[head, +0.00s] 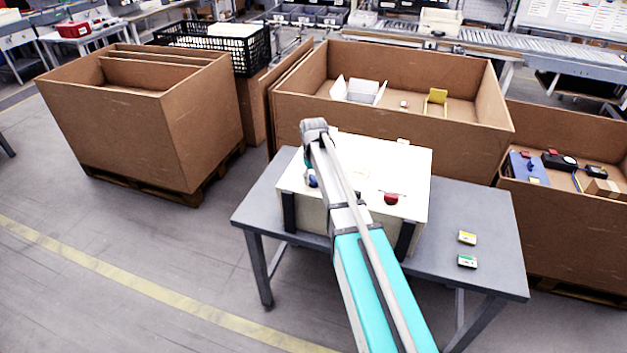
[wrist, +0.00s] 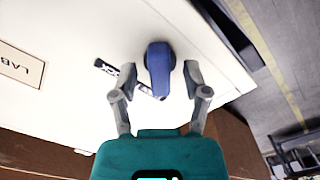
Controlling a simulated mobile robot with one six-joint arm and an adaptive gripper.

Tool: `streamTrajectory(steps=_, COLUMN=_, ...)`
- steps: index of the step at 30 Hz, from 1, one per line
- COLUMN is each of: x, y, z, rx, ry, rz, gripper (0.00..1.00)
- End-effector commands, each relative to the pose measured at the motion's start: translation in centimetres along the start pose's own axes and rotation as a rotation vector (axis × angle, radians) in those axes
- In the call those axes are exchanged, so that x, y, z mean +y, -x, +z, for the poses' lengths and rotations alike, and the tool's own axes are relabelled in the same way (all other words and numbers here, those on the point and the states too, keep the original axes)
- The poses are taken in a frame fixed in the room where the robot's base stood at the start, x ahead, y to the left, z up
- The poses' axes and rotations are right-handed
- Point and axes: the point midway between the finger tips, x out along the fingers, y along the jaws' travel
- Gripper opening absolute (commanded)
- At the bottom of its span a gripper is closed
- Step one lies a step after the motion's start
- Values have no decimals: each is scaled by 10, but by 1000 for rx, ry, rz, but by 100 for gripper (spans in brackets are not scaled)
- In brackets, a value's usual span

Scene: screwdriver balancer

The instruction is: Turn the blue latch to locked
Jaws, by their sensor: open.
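The blue latch (wrist: 158,68) is a rounded blue handle on the white panel (wrist: 70,50). In the wrist view it lies between the two open fingers of my gripper (wrist: 160,82), with a finger on each side. I cannot tell whether the fingers touch it. A dark label with white lettering sits beside the latch, partly hidden by the left finger. In the head view a bit of the blue latch (head: 312,181) shows at the left of the white box (head: 415,165), next to my arm. My gripper is mostly hidden there.
The box stands on a grey table (head: 480,215). A red knob (head: 391,198) is on the box to the right. Two small blocks, yellow (head: 467,238) and green (head: 467,261), lie on the table. Large cardboard bins (head: 400,125) stand behind.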

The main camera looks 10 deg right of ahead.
Motion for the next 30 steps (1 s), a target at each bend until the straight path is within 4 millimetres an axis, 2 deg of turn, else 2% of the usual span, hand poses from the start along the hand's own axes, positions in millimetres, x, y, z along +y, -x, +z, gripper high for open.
streamTrajectory(steps=6, x=0, y=0, z=0, rx=0, ry=0, rz=0, gripper=58)
streamTrajectory(steps=15, x=0, y=0, z=0, rx=0, ry=0, rz=0, gripper=2)
streamTrajectory(steps=16, x=0, y=0, z=0, rx=0, ry=0, rz=0, gripper=0)
streamTrajectory(steps=30, x=0, y=0, z=0, rx=0, ry=-43, rz=0, gripper=0)
